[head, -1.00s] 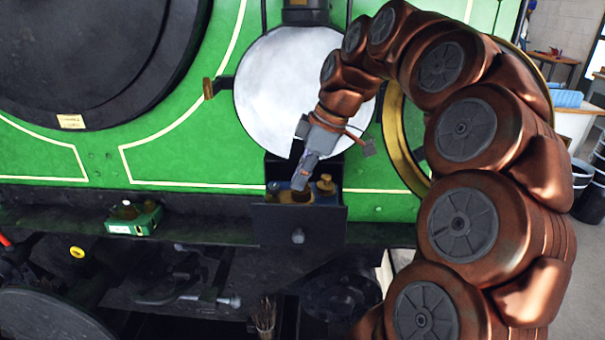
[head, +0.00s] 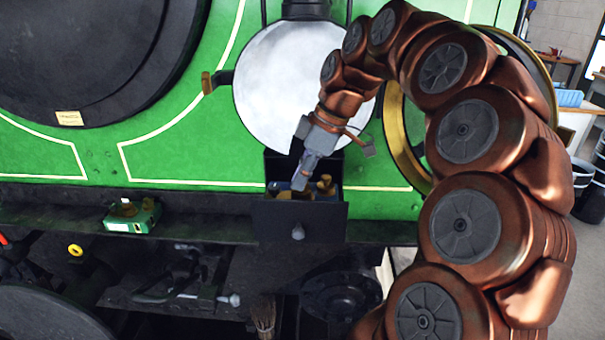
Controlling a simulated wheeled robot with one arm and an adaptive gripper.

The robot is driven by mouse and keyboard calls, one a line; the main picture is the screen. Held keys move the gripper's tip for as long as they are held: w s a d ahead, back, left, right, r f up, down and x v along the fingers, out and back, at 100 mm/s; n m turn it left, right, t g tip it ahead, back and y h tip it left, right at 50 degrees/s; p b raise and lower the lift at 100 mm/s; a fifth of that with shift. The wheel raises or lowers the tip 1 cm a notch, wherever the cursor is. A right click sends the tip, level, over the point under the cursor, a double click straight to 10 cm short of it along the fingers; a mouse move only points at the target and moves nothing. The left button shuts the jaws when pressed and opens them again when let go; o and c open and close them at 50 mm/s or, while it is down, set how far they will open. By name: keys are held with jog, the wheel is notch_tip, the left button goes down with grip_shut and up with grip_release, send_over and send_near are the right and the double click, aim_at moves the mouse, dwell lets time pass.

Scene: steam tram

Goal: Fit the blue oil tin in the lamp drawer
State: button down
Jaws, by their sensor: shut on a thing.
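The lamp drawer (head: 298,220) is a dark box with a round knob, pulled open below the big white lamp face. The blue oil tin (head: 321,198) shows only as bits of blue inside the drawer; the drawer front hides its lower part. Brass-coloured parts (head: 326,183) stick up beside the blue. My gripper (head: 300,183) points down into the drawer opening, shut on the blue oil tin. Its fingertips are small and partly merge with the brass parts, so the exact grip and whether the tin touches the drawer floor cannot be seen.
A green tin (head: 133,217) with a pale label stands on the dark ledge to the left. The white lamp (head: 275,85) is close behind my gripper. A brass ring (head: 397,140) is at the right, by my arm. A brush (head: 264,314) is below the drawer.

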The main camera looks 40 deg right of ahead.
jog(key=shift+f+b, duration=0.4)
jog(key=shift+b, duration=0.45)
dwell(1.1)
jog(key=c, duration=1.1)
grip_release()
jog(key=shift+r, duration=0.1)
jog(key=v, duration=0.4)
jog(key=shift+r, duration=0.1)
jog(key=shift+v, duration=1.65)
